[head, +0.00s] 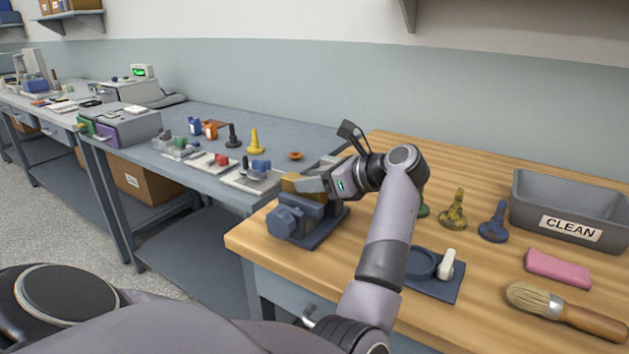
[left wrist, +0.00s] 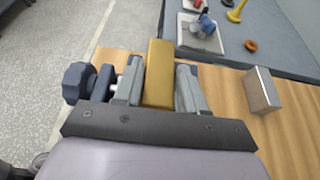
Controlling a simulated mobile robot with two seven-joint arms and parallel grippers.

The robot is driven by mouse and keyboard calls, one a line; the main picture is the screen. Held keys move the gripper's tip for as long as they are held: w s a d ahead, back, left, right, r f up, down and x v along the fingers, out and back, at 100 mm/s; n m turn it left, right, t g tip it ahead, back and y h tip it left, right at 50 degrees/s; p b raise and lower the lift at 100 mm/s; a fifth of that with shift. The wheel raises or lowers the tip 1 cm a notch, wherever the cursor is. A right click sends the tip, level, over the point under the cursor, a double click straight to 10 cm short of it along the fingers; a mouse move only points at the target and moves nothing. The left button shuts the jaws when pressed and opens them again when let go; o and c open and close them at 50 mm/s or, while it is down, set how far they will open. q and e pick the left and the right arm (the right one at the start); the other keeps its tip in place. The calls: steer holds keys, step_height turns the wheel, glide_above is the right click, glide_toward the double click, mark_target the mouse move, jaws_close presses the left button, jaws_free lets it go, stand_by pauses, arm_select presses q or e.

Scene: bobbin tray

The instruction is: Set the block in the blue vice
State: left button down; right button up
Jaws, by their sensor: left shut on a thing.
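The blue vice (head: 318,230) stands at the left front corner of the wooden table, its knob (head: 284,222) facing front left. My left gripper (head: 306,184) is shut on the brass-coloured block (head: 291,181), at the top of the vice. In the left wrist view the block (left wrist: 158,75) lies between the two grey fingers of my left gripper (left wrist: 158,92), and the vice knob (left wrist: 78,82) shows at the left. I cannot tell whether the block rests in the vice or is just above it. My right gripper is out of view.
A grey CLEAN bin (head: 572,205), a pink sponge (head: 557,266), a brush (head: 565,312) and several coloured stands lie right of my arm. A dark blue holder (head: 436,280) is near the front. A grey-blue bench (head: 205,150) with small parts adjoins the left.

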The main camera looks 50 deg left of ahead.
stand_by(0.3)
arm_select(q)
steer(key=c, duration=0.6)
jaws_free()
steer(key=shift+o, duration=0.2)
steer(key=shift+f, duration=0.3)
steer(key=b+v, duration=0.1)
steer(key=v, duration=0.6)
steer(key=shift+r, duration=0.35)
steer(key=shift+d, duration=0.1)
